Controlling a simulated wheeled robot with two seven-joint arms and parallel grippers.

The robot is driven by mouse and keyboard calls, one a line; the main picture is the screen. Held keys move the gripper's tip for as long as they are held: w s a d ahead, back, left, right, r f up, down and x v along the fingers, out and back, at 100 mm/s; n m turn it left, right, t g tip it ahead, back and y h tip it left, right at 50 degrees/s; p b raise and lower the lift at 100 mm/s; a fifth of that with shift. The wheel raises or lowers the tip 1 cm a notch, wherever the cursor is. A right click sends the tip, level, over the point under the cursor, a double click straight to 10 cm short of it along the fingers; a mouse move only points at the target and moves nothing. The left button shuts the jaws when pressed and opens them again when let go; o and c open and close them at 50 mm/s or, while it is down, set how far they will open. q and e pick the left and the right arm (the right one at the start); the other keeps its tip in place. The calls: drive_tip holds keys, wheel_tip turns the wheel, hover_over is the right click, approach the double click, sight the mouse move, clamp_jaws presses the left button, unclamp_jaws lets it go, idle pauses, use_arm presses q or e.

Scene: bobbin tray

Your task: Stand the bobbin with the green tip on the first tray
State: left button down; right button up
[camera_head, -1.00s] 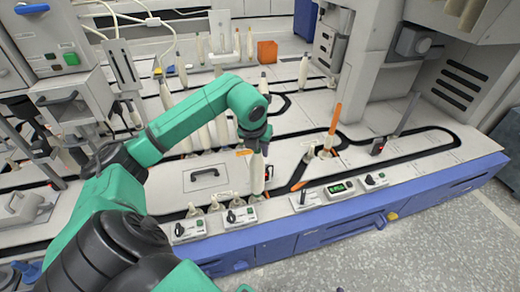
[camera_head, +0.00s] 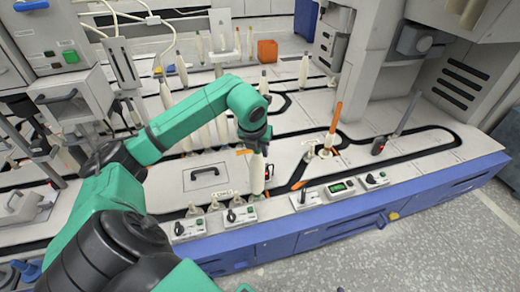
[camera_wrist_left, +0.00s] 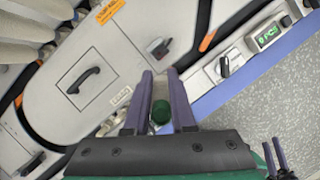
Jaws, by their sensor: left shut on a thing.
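My left gripper (camera_head: 256,139) points down and is shut on the top of a pale bobbin (camera_head: 257,174), which hangs upright over the front of the track. In the left wrist view, the bobbin's green tip (camera_wrist_left: 160,113) shows between the fingers of my left gripper (camera_wrist_left: 160,88). Small pale trays (camera_head: 215,204) stand in a row at the front left of the bobbin. I cannot tell whether the bobbin's foot touches anything. A pair of purple fingers, seemingly my right gripper (camera_wrist_left: 276,154), shows small at the lower right of the wrist view.
An orange bobbin (camera_head: 336,117) stands on a tray at the right. Control boxes (camera_head: 239,215) and a green display (camera_head: 340,187) line the front edge. Several pale bobbins stand behind my arm. A handled panel (camera_head: 206,176) lies left of the held bobbin.

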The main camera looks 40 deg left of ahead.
use_arm(q)
drive_tip(key=shift+f, duration=0.15)
drive_tip(key=c, duration=1)
unclamp_jaws()
drive_tip(key=shift+p+v, duration=1.55)
drive_tip(key=shift+v, duration=1.25)
drive_tip(key=p+v, duration=0.2)
drive_tip(key=v, duration=0.3)
drive_tip(key=shift+r, duration=0.25)
